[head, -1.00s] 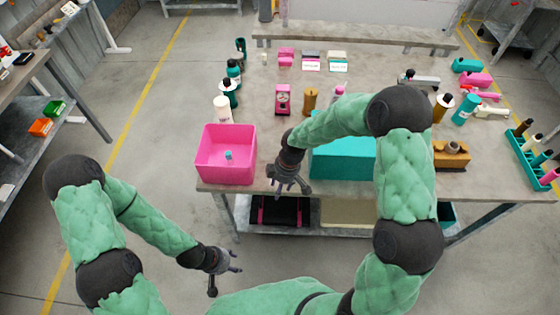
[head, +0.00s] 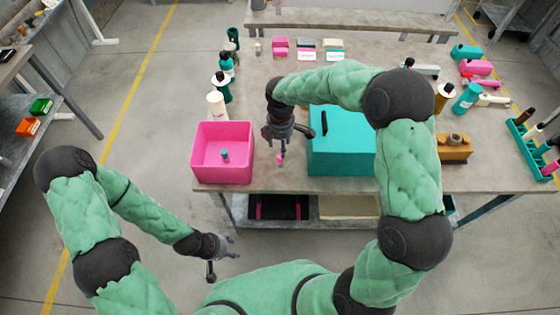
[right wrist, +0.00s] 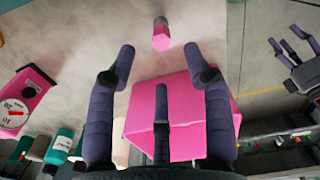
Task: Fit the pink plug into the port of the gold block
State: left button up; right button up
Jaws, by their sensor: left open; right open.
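The pink plug (head: 280,159) stands on the table between the pink bin and the teal box, just below my right gripper (head: 280,148). In the right wrist view the plug (right wrist: 161,38) has a pink end and a greyish end, and lies beyond the fingertips, apart from them. My right gripper's fingers (right wrist: 166,65) are spread and empty. The gold block (head: 452,152) sits on the right part of the table, with a darker round feature on top; I cannot make out its port. My left gripper (head: 224,258) is open and empty, low in front of the table.
The pink bin (head: 222,180) holds a small teal-topped item (head: 225,156). The teal box (head: 340,158) stands right of my right gripper. Bottles line the table's left edge. A teal rack (head: 530,140) stands at the far right. My right arm hides the table's middle.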

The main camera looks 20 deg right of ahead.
aim_at(280, 161)
jog(key=shift+f+b, duration=0.95)
jog(key=shift+f, duration=2.1)
grip_shut()
